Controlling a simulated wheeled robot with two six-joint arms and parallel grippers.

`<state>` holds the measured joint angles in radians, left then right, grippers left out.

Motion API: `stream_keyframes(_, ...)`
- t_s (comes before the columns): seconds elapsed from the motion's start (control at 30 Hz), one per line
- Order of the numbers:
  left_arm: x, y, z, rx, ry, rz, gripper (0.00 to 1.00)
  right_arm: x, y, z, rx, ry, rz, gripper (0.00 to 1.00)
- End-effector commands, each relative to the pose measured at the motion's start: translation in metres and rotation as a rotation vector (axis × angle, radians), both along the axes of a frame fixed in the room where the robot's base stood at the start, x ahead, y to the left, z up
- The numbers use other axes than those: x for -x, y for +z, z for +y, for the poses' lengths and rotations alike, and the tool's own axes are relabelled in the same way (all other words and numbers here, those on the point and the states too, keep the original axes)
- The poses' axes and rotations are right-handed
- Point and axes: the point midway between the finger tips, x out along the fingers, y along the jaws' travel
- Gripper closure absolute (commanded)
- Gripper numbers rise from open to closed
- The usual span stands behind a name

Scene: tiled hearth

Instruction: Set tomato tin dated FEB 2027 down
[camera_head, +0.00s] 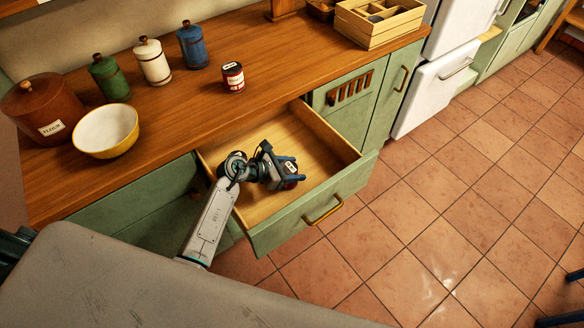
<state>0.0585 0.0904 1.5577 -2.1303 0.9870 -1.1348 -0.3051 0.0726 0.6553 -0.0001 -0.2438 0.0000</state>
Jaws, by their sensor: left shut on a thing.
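I cannot tell whether the tin touches the drawer floor. A similar red tin (233,79) with a white label on its lid stands upright on the wooden counter (190,107). The dates on both tins are too small to read. My right gripper is not in view.
A yellow bowl (106,131), a brown flour canister (43,108) and green (109,78), white (153,62) and blue (192,45) canisters stand on the counter's left. A wooden divided box (379,24) is at the back right. The drawer floor around the gripper looks bare.

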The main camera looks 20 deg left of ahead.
Motion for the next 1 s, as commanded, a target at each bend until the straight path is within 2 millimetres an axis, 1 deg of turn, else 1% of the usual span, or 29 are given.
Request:
stream_keyframes(0.13, 0.0, -0.004, 0.0, 0.001, 0.0, -0.001, 0.77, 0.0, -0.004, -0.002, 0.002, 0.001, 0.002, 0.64)
stream_keyframes(0.17, 0.0, -0.003, 0.0, 0.0, 0.0, 0.0, 0.4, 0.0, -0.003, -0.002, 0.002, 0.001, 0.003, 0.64)
stream_keyframes(0.23, 0.0, -0.003, 0.0, 0.0, 0.0, 0.0, 0.27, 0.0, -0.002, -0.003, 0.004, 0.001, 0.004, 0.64)
stream_keyframes(0.27, 0.0, -0.003, 0.0, 0.0, 0.0, 0.0, 0.24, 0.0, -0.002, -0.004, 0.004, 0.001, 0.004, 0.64)
stream_keyframes(0.5, 0.0, -0.002, 0.0, 0.0, 0.0, 0.0, 0.24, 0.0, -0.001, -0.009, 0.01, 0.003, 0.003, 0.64)
stream_keyframes(0.63, 0.001, 0.002, 0.002, -0.002, 0.0, 0.0, 0.24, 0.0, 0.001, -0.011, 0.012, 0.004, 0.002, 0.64)
stream_keyframes(0.77, 0.013, 0.009, 0.016, -0.004, 0.001, -0.002, 0.24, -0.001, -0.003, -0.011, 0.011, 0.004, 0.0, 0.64)
stream_keyframes(1.0, 0.044, 0.034, 0.052, -0.007, -0.001, -0.001, 0.24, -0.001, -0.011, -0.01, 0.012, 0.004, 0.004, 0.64)
